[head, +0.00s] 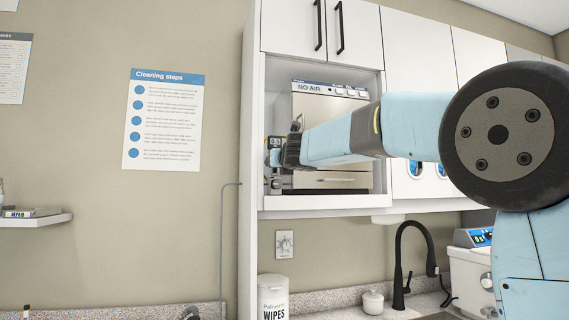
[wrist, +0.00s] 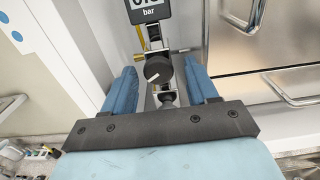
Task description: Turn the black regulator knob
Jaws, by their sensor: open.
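The black regulator knob (wrist: 157,70) is round, with a white pointer mark, and shows in the wrist view below a digital gauge (wrist: 150,9) marked "bar". My gripper (wrist: 160,71) is open, with one blue finger on each side of the knob. Gaps show between the fingers and the knob, so it is not clasped. In the head view my gripper (head: 283,150) is at the left side of the cabinet bay, and it hides the knob there. Part of the regulator (head: 273,157) shows just left of it.
An autoclave (head: 325,100) labelled "NO AIR" stands in the bay close to the right of my gripper. The bay's white side wall (head: 252,120) is close on the left. A wipes tub (head: 273,297) and a black tap (head: 402,260) are below.

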